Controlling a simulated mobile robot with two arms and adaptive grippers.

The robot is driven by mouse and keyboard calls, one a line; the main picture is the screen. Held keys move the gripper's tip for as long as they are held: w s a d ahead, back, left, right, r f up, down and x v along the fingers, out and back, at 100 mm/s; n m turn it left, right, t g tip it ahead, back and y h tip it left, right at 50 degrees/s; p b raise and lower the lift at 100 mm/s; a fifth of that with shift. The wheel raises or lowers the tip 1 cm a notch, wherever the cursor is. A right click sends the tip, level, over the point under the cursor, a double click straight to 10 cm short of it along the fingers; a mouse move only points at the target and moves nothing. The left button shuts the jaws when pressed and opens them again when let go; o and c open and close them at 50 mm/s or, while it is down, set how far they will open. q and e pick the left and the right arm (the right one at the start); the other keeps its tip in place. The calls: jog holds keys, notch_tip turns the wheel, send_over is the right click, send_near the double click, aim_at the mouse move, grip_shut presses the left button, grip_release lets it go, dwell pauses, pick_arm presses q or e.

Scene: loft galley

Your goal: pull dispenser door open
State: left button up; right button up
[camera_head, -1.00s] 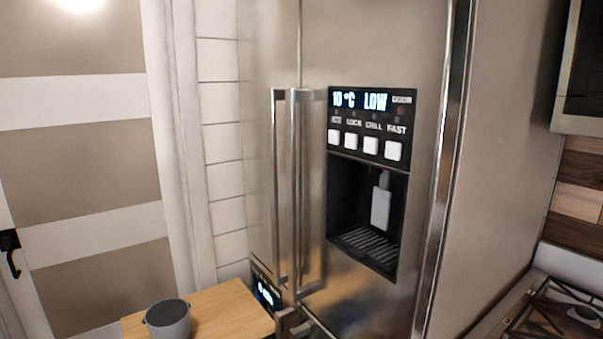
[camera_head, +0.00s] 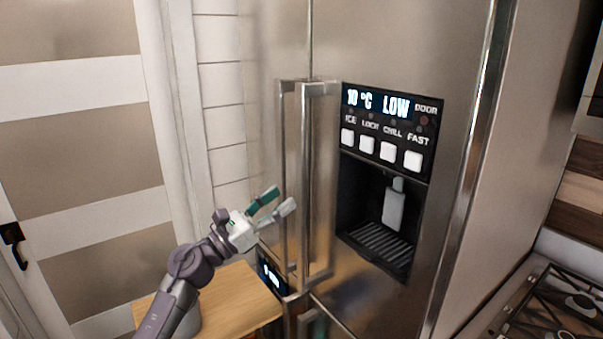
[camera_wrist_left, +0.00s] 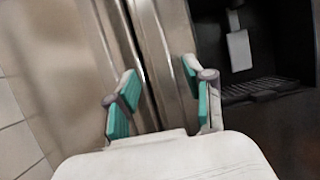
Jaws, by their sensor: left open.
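The steel fridge door with the dispenser (camera_head: 385,205) stands shut in the head view. Its long vertical handle (camera_head: 305,170) runs beside the seam, left of the dispenser. A second vertical handle (camera_head: 283,150) is on the neighbouring left door. My left gripper (camera_head: 281,197) is open and empty, just left of the handles, its fingers pointing toward them. In the left wrist view the open gripper (camera_wrist_left: 160,97) has the vertical steel bars and dark gap beyond and between its fingers; contact cannot be told. The dispenser recess (camera_wrist_left: 255,50) is at the right there. My right gripper is not in view.
A wooden surface (camera_head: 240,298) lies low at the left, partly behind my arm. A stove top (camera_head: 560,305) is at the lower right. A striped door (camera_head: 80,180) with a black handle stands at the left.

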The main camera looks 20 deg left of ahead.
aim_at(299, 186)
pick_arm(q)
jog(key=p+x, duration=0.2)
jog(key=x, duration=0.4)
jog(key=shift+w+d, duration=0.25)
jog(key=shift+w, duration=0.1)
grip_shut()
